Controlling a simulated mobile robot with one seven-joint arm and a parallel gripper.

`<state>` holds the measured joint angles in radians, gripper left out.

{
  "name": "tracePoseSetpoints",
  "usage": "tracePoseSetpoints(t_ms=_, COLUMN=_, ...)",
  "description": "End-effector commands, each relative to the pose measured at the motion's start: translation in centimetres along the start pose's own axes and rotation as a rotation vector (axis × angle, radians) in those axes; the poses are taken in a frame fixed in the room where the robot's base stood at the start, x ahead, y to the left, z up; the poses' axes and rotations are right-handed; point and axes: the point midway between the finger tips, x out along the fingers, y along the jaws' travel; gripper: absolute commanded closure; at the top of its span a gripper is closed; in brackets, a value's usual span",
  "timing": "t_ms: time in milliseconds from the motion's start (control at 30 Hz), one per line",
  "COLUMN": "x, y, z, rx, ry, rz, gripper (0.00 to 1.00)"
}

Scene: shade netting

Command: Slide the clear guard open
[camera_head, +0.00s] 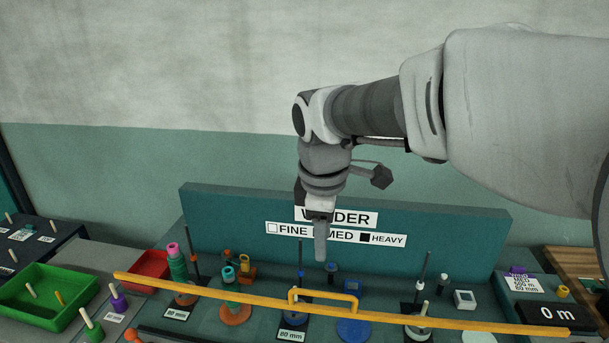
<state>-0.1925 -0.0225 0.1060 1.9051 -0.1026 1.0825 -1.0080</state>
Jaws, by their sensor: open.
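The clear guard shows as a long yellow rail (230,295) running across the front of the winder, with a yellow loop handle (325,296) near its middle. Its clear panel is hard to make out against the machine. My gripper (320,255) points down in front of the winder's sign board, above and behind the handle in the picture. It is seen nearly edge-on, open, with nothing visible between its fingers. It appears apart from the handle.
The winder (440,222) carries thin upright spindles, spools and small parts behind the rail. A green tray (82,305) and a red tray (148,265) stand at left. A black "0 m" display (547,313) sits at right.

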Motion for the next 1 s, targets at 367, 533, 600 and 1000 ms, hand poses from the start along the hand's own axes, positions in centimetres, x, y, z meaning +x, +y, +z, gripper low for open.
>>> tracePoseSetpoints(t_ms=367, x=2.2, y=0.2, z=-0.4, rx=-0.031, ry=-0.004, rz=-0.008, gripper=0.53)
tracePoseSetpoints(t_ms=533, x=5.8, y=0.1, z=-0.3, rx=-0.032, ry=-0.005, rz=-0.011, gripper=0.53)
tracePoseSetpoints(t_ms=600, x=7.4, y=0.1, z=-0.4, rx=-0.032, ry=-0.005, rz=-0.009, gripper=0.53)
tracePoseSetpoints(t_ms=1000, x=15.4, y=0.1, z=-0.3, rx=-0.031, ry=-0.004, rz=-0.009, gripper=0.53)
